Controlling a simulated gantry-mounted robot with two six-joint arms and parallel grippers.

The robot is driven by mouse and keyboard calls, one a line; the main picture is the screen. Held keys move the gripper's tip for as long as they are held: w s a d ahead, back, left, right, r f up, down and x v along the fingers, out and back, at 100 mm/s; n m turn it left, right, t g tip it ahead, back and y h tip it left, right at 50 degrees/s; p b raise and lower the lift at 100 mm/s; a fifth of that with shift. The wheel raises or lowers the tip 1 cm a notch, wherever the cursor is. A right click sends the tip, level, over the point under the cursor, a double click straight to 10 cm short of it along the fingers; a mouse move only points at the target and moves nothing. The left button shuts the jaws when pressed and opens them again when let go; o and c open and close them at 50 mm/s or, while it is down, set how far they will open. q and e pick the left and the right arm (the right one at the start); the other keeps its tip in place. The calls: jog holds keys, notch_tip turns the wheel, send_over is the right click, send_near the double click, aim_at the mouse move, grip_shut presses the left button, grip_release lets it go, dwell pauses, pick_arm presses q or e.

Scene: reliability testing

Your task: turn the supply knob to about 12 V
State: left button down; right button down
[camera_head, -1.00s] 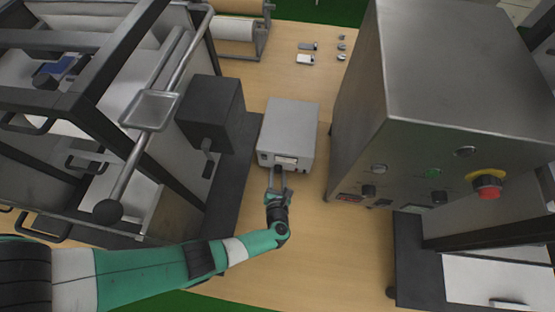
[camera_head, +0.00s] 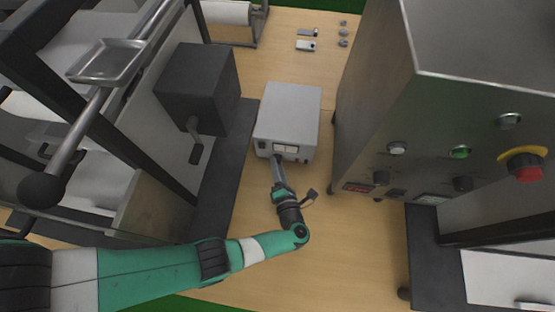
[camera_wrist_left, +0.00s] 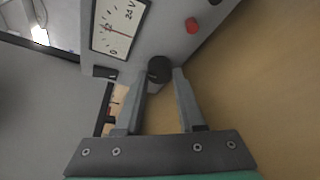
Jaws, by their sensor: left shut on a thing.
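The grey supply box (camera_head: 288,112) stands on the bench, its front towards me. My left gripper (camera_head: 277,158) is at the lower left of that front. In the left wrist view, my left gripper (camera_wrist_left: 164,77) has its two fingers on either side of the black knob (camera_wrist_left: 159,69), shut on it. The dial (camera_wrist_left: 119,26) beside the knob is marked 0, 12 and 24 V. It has a thin red needle whose exact reading I cannot make out. My right gripper is not in view.
A red terminal (camera_wrist_left: 191,25) sits near the knob. A dark box with a crank (camera_head: 199,88) stands left of the supply, and a large metal cabinet (camera_head: 460,110) stands close on the right. The bench in front of the supply is clear.

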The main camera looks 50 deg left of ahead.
pick_arm(q)
jog(key=shift+m+y+b, duration=0.3)
jog(key=shift+m+b, duration=0.05)
jog(key=shift+m, duration=0.05)
jog(key=c, duration=0.5)
grip_release()
jog(key=v, duration=1.1)
jog(key=shift+s+d, duration=0.1)
jog(key=shift+d, duration=0.2)
